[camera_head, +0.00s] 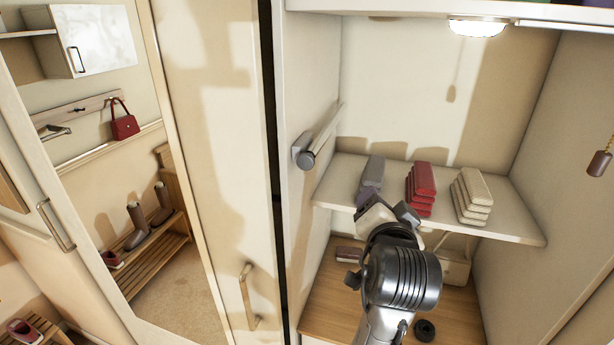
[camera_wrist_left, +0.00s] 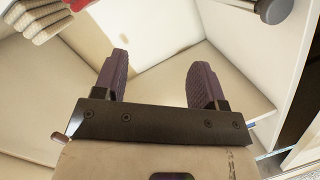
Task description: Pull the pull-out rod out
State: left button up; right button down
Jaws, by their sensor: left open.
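The pull-out rod (camera_head: 322,137) is a pale bar with a round grey end cap, fixed to the inner left wall of the open wardrobe in the head view. Its grey cap end also shows at the top right of the left wrist view (camera_wrist_left: 272,9). My left gripper (camera_head: 386,206) is in front of the shelf, to the right of the rod and lower in the picture, not touching it. In the left wrist view its two dark purple fingers (camera_wrist_left: 161,65) are spread with nothing between them. My right gripper is in neither view.
The shelf (camera_head: 520,222) carries grey (camera_head: 372,176), red (camera_head: 420,188) and cream (camera_head: 471,196) folded stacks near my gripper. A wooden pull on a chain (camera_head: 599,163) hangs at the right. The space between the rod and the right wall above the stacks is open.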

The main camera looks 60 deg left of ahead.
aim_at(308, 164)
pick_arm(q)
jog(key=s+a+r+m+g+y, duration=0.35)
jog(key=s+g, duration=0.25)
jog(key=g, duration=0.3)
jog(key=shift+y, duration=0.45)
jog(key=a+p, duration=0.2)
jog(key=a, duration=0.9)
jog(key=shift+p, duration=0.3)
jog(key=shift+a+f, duration=0.15)
jog(key=shift+a, duration=0.95)
jog(key=shift+c, duration=0.4)
